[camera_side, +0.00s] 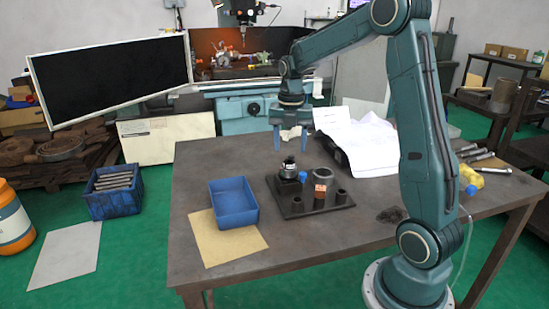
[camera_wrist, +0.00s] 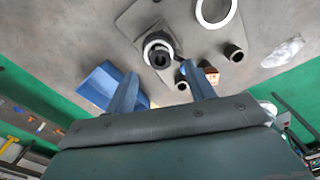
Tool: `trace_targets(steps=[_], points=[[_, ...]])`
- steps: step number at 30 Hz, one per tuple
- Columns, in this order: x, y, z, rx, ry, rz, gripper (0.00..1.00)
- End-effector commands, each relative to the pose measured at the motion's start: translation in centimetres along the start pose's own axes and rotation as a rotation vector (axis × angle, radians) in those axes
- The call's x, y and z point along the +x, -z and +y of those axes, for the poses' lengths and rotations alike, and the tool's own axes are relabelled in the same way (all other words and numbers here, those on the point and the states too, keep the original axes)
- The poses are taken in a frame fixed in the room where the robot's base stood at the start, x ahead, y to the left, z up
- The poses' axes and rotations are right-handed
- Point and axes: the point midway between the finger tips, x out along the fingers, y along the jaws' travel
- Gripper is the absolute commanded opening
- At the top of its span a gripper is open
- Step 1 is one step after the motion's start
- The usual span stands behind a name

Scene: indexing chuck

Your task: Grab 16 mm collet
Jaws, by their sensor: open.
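A dark plate (camera_side: 310,208) on the table carries several small parts; its grey surface also shows in the wrist view (camera_wrist: 190,40). At its back left stands a black round piece with a pale ring (camera_side: 288,169), probably the collet; no size mark is readable. In the wrist view this piece (camera_wrist: 160,57) appears just beyond and between the fingertips, with a dark central hole. My gripper (camera_side: 290,148) is open, pointing down above the plate's back left, empty and apart from the piece. Its fingers also show in the wrist view (camera_wrist: 160,76).
A grey ring (camera_side: 323,176), an orange block (camera_side: 321,189) and short black cylinders (camera_side: 341,197) stand close by on the plate. A blue tray (camera_side: 233,212) lies to the left on brown paper (camera_side: 226,248). White papers (camera_side: 360,140) lie behind right. The front table is clear.

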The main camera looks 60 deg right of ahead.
Motion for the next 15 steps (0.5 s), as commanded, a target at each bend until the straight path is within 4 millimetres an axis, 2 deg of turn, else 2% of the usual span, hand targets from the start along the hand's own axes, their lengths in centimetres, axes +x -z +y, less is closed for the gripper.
trace_targets(steps=[9,15], points=[[3.5,0.2,0.0,0.000,0.002,0.004,0.54],[4.7,0.2,0.0,0.001,0.001,0.003,0.54]])
